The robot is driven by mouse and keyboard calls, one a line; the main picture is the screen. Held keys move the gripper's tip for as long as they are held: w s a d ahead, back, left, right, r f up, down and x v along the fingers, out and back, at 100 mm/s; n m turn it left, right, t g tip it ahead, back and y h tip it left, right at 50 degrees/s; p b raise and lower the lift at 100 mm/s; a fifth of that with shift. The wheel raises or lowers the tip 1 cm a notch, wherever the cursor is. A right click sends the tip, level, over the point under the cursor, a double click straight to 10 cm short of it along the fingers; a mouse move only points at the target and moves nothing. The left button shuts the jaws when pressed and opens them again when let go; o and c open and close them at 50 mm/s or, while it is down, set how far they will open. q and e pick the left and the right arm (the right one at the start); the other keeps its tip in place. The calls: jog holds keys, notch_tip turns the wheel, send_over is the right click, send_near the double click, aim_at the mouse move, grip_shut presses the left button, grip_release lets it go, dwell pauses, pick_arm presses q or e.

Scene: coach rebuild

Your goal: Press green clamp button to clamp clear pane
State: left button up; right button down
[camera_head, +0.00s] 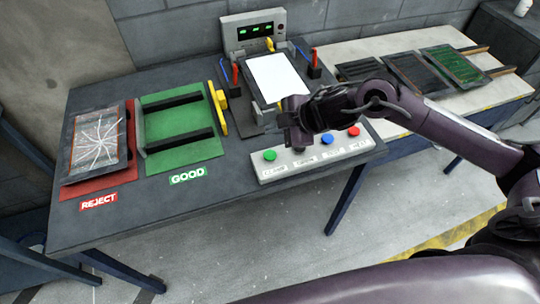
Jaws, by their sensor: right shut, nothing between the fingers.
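The button box (318,161) lies along the front right of the dark table. The green button (269,156) is at its left end, uncovered. My right gripper (298,147) points down over the box, just right of the green button. It is shut and empty, and hides the part of the box behind it; I cannot tell whether it touches the box. A pale, white-looking pane (277,78) lies in the clamp fixture (243,115) behind the box. My left gripper is not in view.
A blue button (327,139) and a red button (353,131) are right of my gripper. A cracked pane (97,143) lies on the red reject mat (112,182). The green mat (158,161) holds two black rails. Several framed panels (452,65) lie on the pale right-hand table.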

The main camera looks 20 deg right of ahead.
jog(key=b, duration=0.5)
send_over(274, 155)
notch_tip(274, 155, down, 6)
jog(key=shift+s+r, duration=0.1)
jog(key=shift+r, duration=0.1)
jog(key=shift+f, duration=0.85)
jog(key=shift+f+b, duration=0.15)
jog(key=shift+b, duration=0.15)
dwell(0.5)
jog(key=shift+f, duration=0.25)
jog(key=shift+f+b, duration=0.35)
jog(key=shift+f, duration=0.15)
dwell(0.5)
dwell(0.4)
jog(key=shift+r+p, duration=0.95)
